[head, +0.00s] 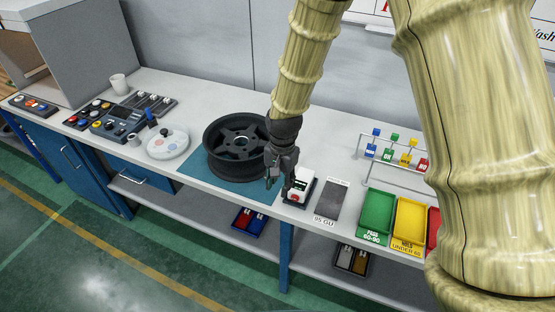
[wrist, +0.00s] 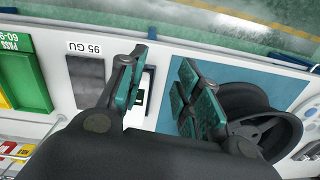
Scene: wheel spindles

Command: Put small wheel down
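The only wheel I see is a black spoked wheel (head: 233,140), lying flat on a blue mat (head: 262,189). In the wrist view the wheel (wrist: 272,118) is at the right, partly hidden by my right-hand finger. My gripper (head: 281,178) is at the wheel's right edge, between it and a small white device (head: 298,188). The wrist view shows my gripper (wrist: 156,92) open, with nothing held between its fingers. I cannot tell whether a finger touches the wheel.
Right of the device lie a grey plate (head: 332,201) marked 95 GU, then a green tray (head: 377,214) and a yellow tray (head: 410,222). A rack (head: 392,152) with coloured tags stands behind them. Left of the mat are a round white dish (head: 168,144) and a control panel (head: 117,122).

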